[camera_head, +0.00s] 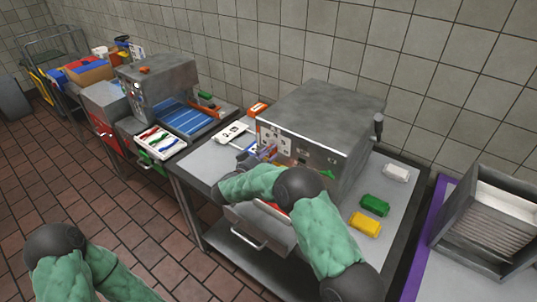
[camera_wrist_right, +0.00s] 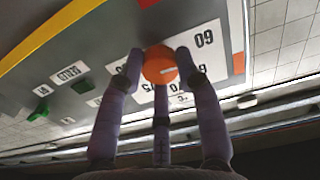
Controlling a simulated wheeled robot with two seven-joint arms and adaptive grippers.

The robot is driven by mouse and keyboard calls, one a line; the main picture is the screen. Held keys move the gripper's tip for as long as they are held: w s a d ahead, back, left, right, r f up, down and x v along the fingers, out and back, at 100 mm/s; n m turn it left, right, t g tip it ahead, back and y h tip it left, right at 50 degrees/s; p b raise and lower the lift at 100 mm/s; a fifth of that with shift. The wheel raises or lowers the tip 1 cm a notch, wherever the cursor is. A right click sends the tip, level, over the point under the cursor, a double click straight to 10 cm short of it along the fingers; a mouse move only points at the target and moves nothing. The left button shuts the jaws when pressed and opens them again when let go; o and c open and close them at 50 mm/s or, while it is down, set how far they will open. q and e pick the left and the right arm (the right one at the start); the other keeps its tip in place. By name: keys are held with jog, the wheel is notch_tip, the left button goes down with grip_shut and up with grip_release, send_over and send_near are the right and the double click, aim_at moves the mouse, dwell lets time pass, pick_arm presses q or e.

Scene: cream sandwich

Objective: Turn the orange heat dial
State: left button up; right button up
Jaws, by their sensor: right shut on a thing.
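The orange heat dial (camera_wrist_right: 160,66) sits on a white number plate on the front panel of a grey machine (camera_head: 322,118). In the right wrist view, my right gripper (camera_wrist_right: 161,60) has its purple-grey fingers around the dial, with a fingertip on each side and a third finger below. It is shut on the dial. In the head view this gripper (camera_head: 256,157) is at the left part of the machine's front, and the dial itself is hard to make out there. My left arm shows at the lower left, but its gripper is out of frame.
Green (camera_head: 375,205), yellow (camera_head: 366,224) and white (camera_head: 397,172) blocks lie on the table right of the machine. A second machine (camera_head: 160,85) with a blue grill surface stands to the left. A metal box (camera_head: 490,222) is at the right. A drawer (camera_head: 262,229) protrudes below the table.

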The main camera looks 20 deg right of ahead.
jog(key=shift+f+m+b, duration=0.15)
jog(key=shift+m+b, duration=6.7)
jog(key=shift+m, duration=1.55)
jog(key=o, duration=1.1)
jog(key=shift+o, duration=0.2)
jog(key=shift+a, duration=0.15)
